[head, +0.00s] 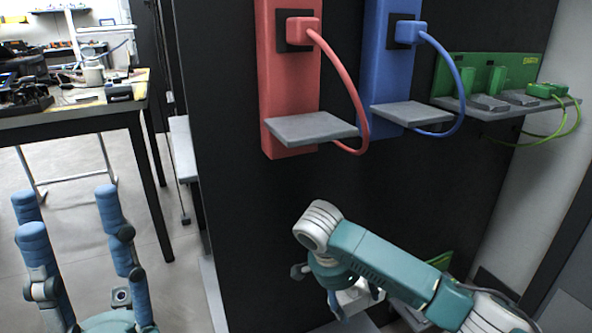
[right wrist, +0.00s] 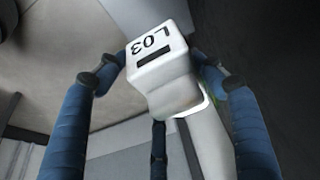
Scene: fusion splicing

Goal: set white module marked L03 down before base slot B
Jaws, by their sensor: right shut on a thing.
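The white module marked L03 (right wrist: 158,60) is between the blue fingers of my right gripper (right wrist: 157,85), which is shut on it. A white cable-like length (right wrist: 208,140) runs down from the module in the right wrist view. In the head view the white module (head: 357,297) shows partly at the lower middle, under my right wrist. My left gripper (head: 70,205) is at the lower left, its blue fingers upright, wide apart and empty. I cannot make out base slot B; no such marking is readable, and my right arm covers part of the lower area.
A dark wall carries a red panel (head: 288,85), a blue panel (head: 390,65) and a green panel (head: 480,72), each with a grey shelf and a plugged cable. A grey surface (head: 350,326) shows low beneath my right arm. A cluttered table (head: 70,118) stands at the left.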

